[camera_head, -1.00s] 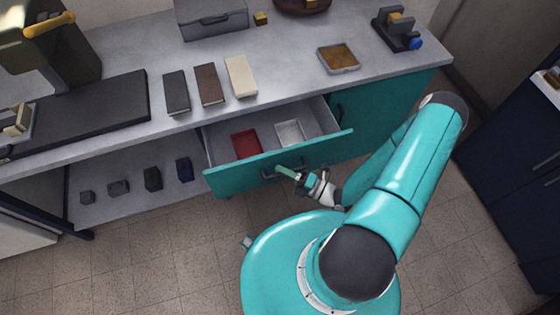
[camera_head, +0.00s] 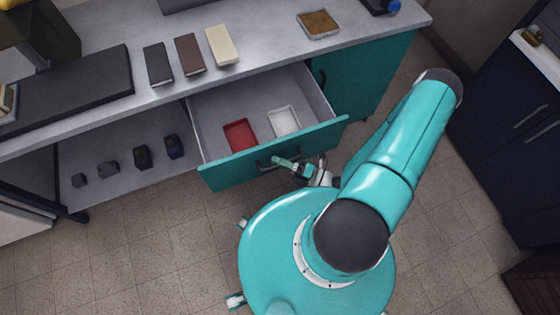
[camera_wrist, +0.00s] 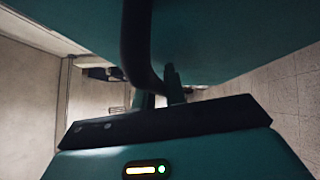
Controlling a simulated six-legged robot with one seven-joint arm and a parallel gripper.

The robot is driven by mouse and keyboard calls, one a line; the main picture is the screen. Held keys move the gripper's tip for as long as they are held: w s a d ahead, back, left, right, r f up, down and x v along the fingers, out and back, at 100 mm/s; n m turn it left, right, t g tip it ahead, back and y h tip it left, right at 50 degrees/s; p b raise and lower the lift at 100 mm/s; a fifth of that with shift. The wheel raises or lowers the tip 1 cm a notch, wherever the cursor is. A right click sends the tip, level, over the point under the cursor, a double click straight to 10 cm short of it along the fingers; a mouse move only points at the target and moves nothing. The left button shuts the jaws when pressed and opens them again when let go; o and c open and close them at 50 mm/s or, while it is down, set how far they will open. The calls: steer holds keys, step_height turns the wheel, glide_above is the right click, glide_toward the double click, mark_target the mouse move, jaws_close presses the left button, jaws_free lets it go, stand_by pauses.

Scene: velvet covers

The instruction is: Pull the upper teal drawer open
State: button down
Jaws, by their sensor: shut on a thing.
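The upper teal drawer (camera_head: 222,177) stands well out from under the counter in the head view, its grey inside showing. A red tray (camera_head: 239,135) and a white tray (camera_head: 284,121) lie in it. My gripper (camera_head: 276,162) is at the dark bar handle (camera_head: 263,165) on the drawer front. In the wrist view the dark handle (camera_wrist: 135,40) runs down between the fingers of my gripper (camera_wrist: 158,92), close to the teal front (camera_wrist: 225,40). My gripper is shut on the handle.
Several small dark items stand on the open shelf (camera_head: 115,187) at left. Navy cabinets (camera_head: 500,120) stand at right. Tiled floor (camera_head: 170,250) is clear at the lower left.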

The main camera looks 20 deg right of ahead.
steer(key=shift+d+f, duration=0.15)
steer(key=shift+d, duration=0.2)
steer(key=c, duration=1.6)
jaws_free()
steer(key=shift+w, duration=0.1)
steer(key=shift+o, duration=0.7)
steer(key=shift+a, duration=0.15)
steer(key=v, duration=1.4)
steer(key=shift+a, duration=0.1)
